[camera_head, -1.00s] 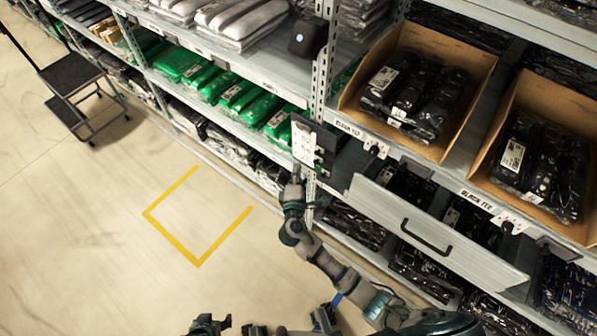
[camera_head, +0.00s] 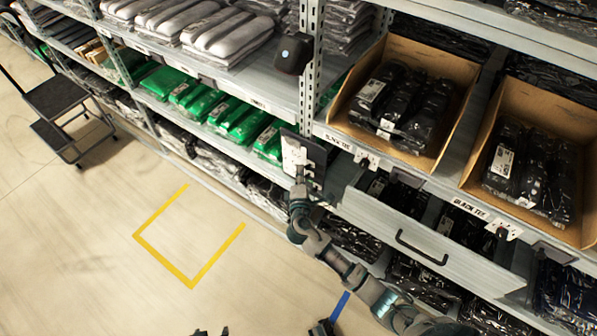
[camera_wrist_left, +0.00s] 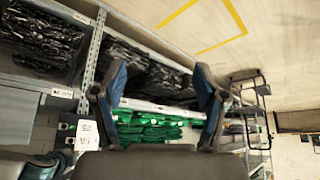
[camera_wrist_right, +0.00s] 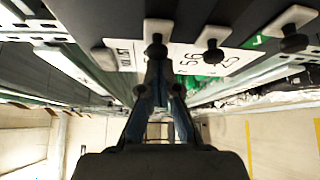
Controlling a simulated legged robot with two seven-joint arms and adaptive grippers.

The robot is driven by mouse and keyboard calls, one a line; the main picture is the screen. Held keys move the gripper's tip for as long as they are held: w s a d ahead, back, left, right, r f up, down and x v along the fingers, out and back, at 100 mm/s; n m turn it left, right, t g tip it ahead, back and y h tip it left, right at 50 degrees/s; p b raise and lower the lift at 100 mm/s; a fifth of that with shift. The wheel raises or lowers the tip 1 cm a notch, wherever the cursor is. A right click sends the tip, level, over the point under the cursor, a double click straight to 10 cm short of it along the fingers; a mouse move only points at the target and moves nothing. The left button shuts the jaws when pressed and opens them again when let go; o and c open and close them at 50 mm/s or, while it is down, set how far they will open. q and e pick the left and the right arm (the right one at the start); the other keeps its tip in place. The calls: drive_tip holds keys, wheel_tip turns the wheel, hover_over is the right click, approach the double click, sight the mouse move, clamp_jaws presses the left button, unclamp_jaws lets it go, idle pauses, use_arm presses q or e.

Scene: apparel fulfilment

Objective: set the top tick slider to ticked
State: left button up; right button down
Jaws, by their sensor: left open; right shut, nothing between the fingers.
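A dark panel with a white label (camera_head: 297,152) hangs at the rack post in the head view. In the right wrist view the panel (camera_wrist_right: 185,57) carries pale sliders with dark knobs: a left one (camera_wrist_right: 157,44), a middle one (camera_wrist_right: 212,50) and a right one (camera_wrist_right: 293,38). A green tick shows near the right one. Which slider is the top one is unclear. My right gripper (camera_wrist_right: 160,72) is shut and empty, its tips just at the left knob; contact cannot be told. My left gripper (camera_wrist_left: 160,80) is open and empty, away from the panel.
Open cartons of black packs (camera_head: 350,120) stand right of the post. A grey drawer front with a black handle (camera_head: 422,247) juts out below. Green packs (camera_head: 245,125) lie on the left shelf. Floor inside the yellow marking (camera_head: 190,240) is clear.

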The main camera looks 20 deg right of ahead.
sight(310, 165)
drive_tip(key=s+d+p, duration=0.1)
drive_tip(key=s+d, duration=0.1)
drive_tip(key=s, duration=0.1)
drive_tip(key=shift+s+d+p, duration=0.1)
drive_tip(key=shift+d+p, duration=0.1)
drive_tip(key=shift+p, duration=0.15)
use_arm(q)
drive_tip(key=s+a+g, duration=0.2)
drive_tip(key=s+g, duration=0.1)
drive_tip(key=s, duration=0.3)
drive_tip(key=shift+s+f+g+y, duration=0.2)
drive_tip(key=shift+s+g+y, duration=0.1)
drive_tip(key=shift+y, duration=0.1)
drive_tip(key=shift+w+a, duration=0.1)
drive_tip(key=shift+w, duration=0.05)
